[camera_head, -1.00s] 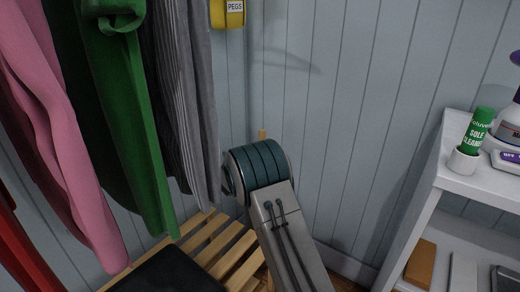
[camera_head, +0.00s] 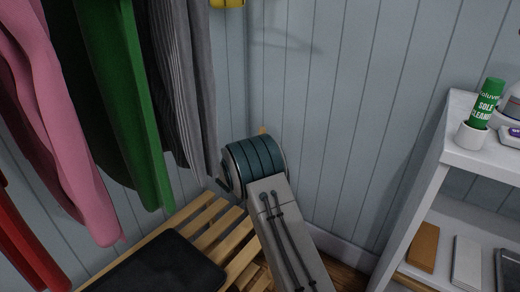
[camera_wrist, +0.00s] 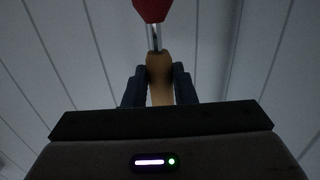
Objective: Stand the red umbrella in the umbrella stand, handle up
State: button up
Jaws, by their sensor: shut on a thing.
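The red umbrella shows in the wrist view, with part of its red canopy (camera_wrist: 151,10) at the top edge, a short metal shaft below and a tan handle (camera_wrist: 159,88). My gripper (camera_wrist: 159,70) is shut on the handle, with a dark finger on each side. The rest of the umbrella is out of the wrist view. In the head view my arm hides the gripper. A small tan tip (camera_head: 262,130) shows just above my arm; I cannot tell if it is the handle. The umbrella stand is not visible in either view.
Pink, green, grey and red garments (camera_head: 125,110) hang at the left. Below them is a slatted wooden bench (camera_head: 195,215) with a dark mat (camera_head: 165,265). A white shelf unit (camera_head: 465,150) with a green cleaner bottle (camera_head: 487,100) stands at the right. A panelled wall (camera_head: 340,110) closes the back.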

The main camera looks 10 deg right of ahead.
jog(key=o, duration=1.1)
jog(key=shift+c, duration=0.2)
jog(key=s+d+r+p, duration=0.6)
jog(key=d+r, duration=0.4)
jog(key=r, duration=0.1)
jog(key=shift+w, duration=0.1)
